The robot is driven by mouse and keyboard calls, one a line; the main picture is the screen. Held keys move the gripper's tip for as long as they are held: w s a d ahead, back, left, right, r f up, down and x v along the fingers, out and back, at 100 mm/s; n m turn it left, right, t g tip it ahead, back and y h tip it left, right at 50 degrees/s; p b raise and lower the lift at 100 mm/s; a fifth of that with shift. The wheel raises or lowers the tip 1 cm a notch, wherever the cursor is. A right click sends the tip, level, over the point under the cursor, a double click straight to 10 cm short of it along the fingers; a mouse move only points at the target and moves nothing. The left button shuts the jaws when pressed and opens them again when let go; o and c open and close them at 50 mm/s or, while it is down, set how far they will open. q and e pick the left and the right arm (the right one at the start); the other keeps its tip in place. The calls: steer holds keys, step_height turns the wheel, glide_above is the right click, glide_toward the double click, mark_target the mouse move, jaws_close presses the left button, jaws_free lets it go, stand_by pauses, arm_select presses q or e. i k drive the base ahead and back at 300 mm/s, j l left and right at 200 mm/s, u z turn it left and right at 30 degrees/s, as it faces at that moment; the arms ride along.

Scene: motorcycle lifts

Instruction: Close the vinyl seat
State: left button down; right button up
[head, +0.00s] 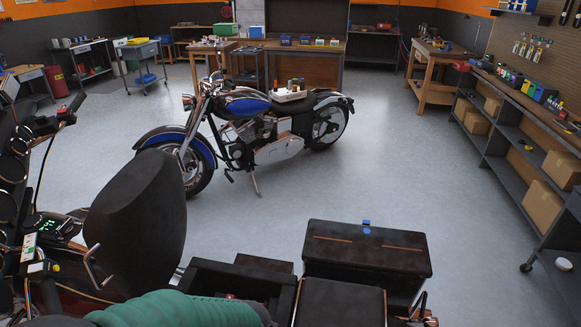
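The black vinyl seat (140,225) stands raised, nearly upright, on the near motorcycle (18,180) at the left of the head view. Its broad dark side faces me. A bent metal bracket (92,265) shows by its lower left edge. Beside it lies a panel with green lit digits (62,228) and some loose wires. The seat's lower edge and hinge are partly hidden. Neither of my grippers can be made out in the head view.
A teal ribbed thing (170,310) crosses the bottom edge. Black cases (367,250) stand at the lower right. A blue motorcycle (250,105) stands beyond on open grey floor. A shelf bench (520,130) runs along the right, with workbenches at the back.

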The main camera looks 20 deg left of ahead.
mark_target(136, 229)
steer(key=u, duration=0.5)
steer(key=j+u, duration=0.15)
steer(key=u, duration=0.3)
steer(key=j+u, duration=0.1)
steer(key=u, duration=0.9)
